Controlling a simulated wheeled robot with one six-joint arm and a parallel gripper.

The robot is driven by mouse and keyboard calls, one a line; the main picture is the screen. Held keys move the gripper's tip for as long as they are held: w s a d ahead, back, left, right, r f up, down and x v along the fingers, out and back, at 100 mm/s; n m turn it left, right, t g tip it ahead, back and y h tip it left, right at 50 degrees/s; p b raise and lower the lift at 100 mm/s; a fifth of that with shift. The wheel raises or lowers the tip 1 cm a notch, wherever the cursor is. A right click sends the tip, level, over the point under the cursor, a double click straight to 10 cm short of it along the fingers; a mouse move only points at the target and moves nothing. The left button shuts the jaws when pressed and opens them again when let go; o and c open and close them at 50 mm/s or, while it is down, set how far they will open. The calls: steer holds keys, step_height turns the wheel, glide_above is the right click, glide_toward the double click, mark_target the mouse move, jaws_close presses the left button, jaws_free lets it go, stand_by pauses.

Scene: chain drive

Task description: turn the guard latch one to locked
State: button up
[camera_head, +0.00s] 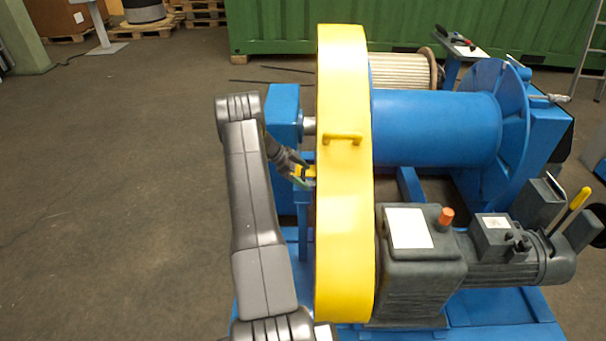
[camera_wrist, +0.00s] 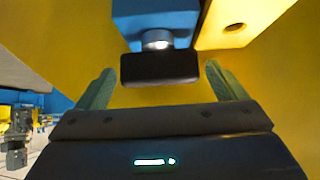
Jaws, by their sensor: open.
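In the wrist view, a black block-shaped handle (camera_wrist: 160,67), which looks like a guard latch, sits on a short metal shaft below a blue block (camera_wrist: 155,22). I cannot tell which latch number it is. My gripper (camera_wrist: 161,72) is open, with one green finger on each side of the handle and a gap at both sides. In the head view my gripper (camera_head: 301,177) is at the left side of the yellow chain guard (camera_head: 343,220). The handle cannot be made out there, and the latch's locked or unlocked marking does not show.
A yellow plate with a hole (camera_wrist: 235,27) is close to my right finger. A blue drum (camera_head: 435,128) and a grey motor (camera_head: 505,262) stand right of the guard. The floor (camera_head: 120,190) to the left is clear.

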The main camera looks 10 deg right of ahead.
steer(key=c, duration=1)
steer(key=shift+f, duration=0.1)
steer(key=shift+b, duration=0.55)
steer(key=shift+f+n+t+b, duration=0.2)
steer(key=shift+n+t+b, duration=0.3)
steer(key=shift+b, duration=0.7)
steer(key=n+t+b, duration=0.1)
steer(key=n+b, duration=0.1)
steer(key=b, duration=0.4)
steer(key=shift+n+t, duration=0.3)
steer(key=shift+t, duration=0.1)
steer(key=shift+r+b, duration=0.1)
steer(key=shift+b, duration=0.45)
steer(key=shift+r+n+t+b, duration=0.2)
steer(key=shift+n+t+b, duration=0.2)
